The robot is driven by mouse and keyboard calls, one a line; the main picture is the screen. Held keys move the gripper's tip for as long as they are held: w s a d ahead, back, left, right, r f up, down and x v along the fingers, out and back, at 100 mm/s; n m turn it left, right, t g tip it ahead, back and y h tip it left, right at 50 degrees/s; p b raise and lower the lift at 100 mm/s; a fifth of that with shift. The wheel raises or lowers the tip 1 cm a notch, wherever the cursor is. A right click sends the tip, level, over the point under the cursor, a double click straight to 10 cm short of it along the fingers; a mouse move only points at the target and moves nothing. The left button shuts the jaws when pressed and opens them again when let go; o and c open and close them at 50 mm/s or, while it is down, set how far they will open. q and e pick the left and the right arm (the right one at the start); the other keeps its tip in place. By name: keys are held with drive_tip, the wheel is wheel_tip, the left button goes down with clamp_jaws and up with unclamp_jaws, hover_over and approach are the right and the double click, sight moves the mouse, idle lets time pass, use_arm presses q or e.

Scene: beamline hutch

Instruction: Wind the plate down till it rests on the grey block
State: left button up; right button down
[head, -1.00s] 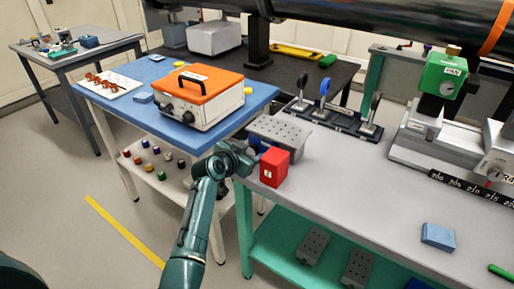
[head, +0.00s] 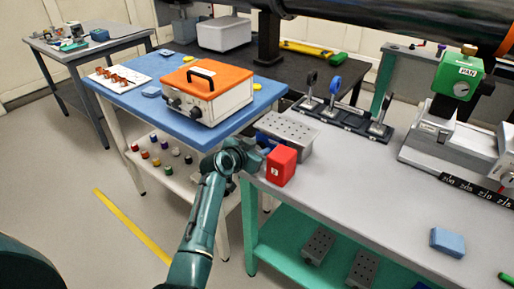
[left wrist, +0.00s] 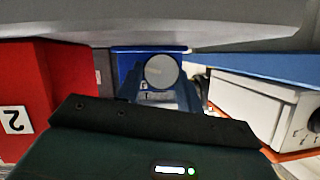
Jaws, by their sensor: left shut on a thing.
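A grey plate (head: 286,127) with rows of holes sits at the left end of the near grey bench, above a blue part mostly hidden by my arm and a red block. In the left wrist view its grey underside or edge (left wrist: 150,22) spans the top. Below it is a round grey knob (left wrist: 161,71) in front of a blue body (left wrist: 126,60). My left gripper (head: 256,153) reaches in from the left, its fingers shut on the knob. I cannot clearly make out a grey block under the plate, nor any gap there. My right gripper is not in view.
A red block (head: 281,166) marked 2 stands close beside the gripper. A white box (head: 222,101) with orange lid sits on the blue-topped table to the left. Behind the plate is a rail (head: 335,119) with upright mounts. The bench (head: 370,185) front is mostly clear.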

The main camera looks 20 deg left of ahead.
use_arm(q)
drive_tip(key=shift+a+r+n+p, duration=0.1)
drive_tip(key=shift+a+n+p, duration=0.05)
drive_tip(key=shift+n+p, duration=0.15)
drive_tip(key=shift+c, duration=0.3)
drive_tip(key=shift+a+n+g+h, duration=0.1)
drive_tip(key=shift+n+g+h, duration=0.2)
drive_tip(key=shift+n+h, duration=0.15)
drive_tip(key=shift+w+n+h+b, duration=0.1)
drive_tip(key=shift+n+h+b, duration=0.2)
drive_tip(key=shift+n+h, duration=0.45)
drive_tip(key=o, duration=1)
